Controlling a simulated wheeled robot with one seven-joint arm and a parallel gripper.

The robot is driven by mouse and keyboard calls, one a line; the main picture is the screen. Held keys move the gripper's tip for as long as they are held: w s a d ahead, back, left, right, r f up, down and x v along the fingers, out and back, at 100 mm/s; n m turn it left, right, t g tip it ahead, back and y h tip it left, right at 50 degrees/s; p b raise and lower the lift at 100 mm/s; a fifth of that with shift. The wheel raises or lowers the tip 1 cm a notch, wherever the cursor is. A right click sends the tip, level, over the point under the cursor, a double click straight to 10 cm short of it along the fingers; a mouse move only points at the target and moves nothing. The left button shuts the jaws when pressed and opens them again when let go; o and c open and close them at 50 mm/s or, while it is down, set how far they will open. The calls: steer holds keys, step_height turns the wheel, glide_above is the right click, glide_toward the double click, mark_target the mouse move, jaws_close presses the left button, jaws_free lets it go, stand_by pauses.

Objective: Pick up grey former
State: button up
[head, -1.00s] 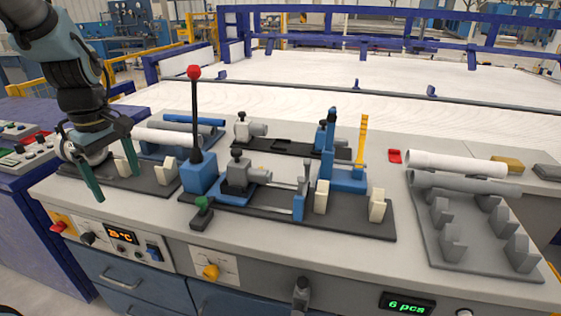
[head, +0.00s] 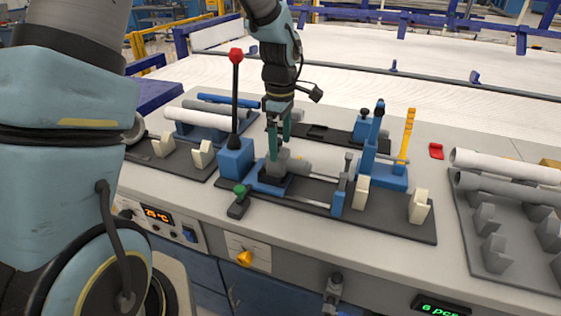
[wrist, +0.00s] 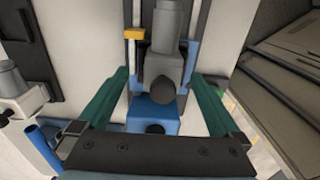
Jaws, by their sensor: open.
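The grey former (head: 277,168) is a dark grey block with a paler grey cylinder on one side. It sits on a blue mount on the dark front fixture plate (head: 385,225). My gripper (head: 278,147) points down just above it in the head view, its green fingers apart. In the wrist view, the grey former (wrist: 166,62) lies between the two spread fingers of my gripper (wrist: 161,76). I cannot tell whether either finger touches it. The fingers partly hide it in the head view.
A lever with a red knob (head: 236,56) stands on a blue block just left of my gripper. A yellow upright handle (head: 406,135) and blue clamp stand to the right. White pipes (head: 505,162) lie on a grey rack at far right.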

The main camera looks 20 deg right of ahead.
mark_target(279, 151)
steer(key=shift+s+a+f+p, duration=0.15)
steer(key=shift+f+p, duration=0.3)
steer(key=shift+f, duration=0.85)
steer(key=shift+w+a+f+p, duration=0.1)
steer(key=shift+f+p, duration=0.35)
steer(key=shift+f, duration=0.8)
jaws_close()
